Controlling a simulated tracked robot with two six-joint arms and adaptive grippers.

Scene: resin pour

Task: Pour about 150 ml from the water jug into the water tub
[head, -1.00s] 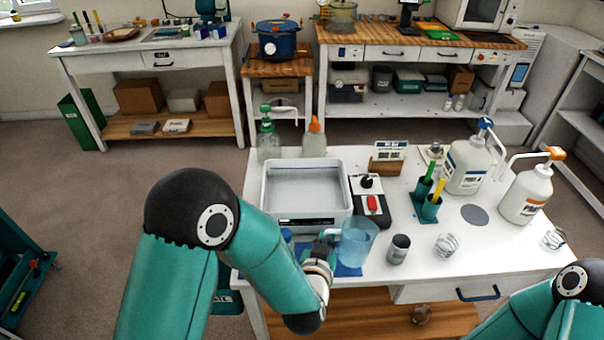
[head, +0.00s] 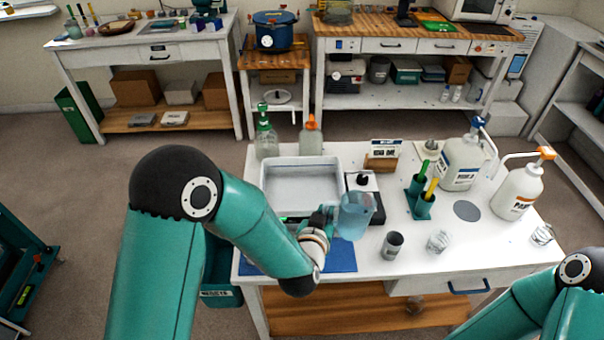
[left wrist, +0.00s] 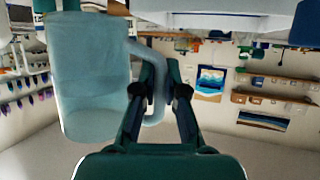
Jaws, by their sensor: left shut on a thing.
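The water jug (head: 355,213) is a translucent blue pitcher, held upright or nearly so above the white table. My left gripper (head: 328,215) is shut on its handle, on the jug's left side. In the left wrist view the jug (left wrist: 90,80) fills the left side and its handle sits between my fingertips (left wrist: 162,92). The water tub (head: 300,172) is a pale rectangular tub on the table, just behind and left of the jug. Its near right corner is partly hidden by my left gripper. My right gripper is out of view; only part of that arm shows at lower right.
A blue mat (head: 342,258) lies at the front edge. A grey cup (head: 392,245) and a clear cup (head: 438,241) stand right of the jug. Behind them are a dark green holder (head: 421,204) and pump bottles (head: 461,165). Two squeeze bottles (head: 266,140) stand behind the tub.

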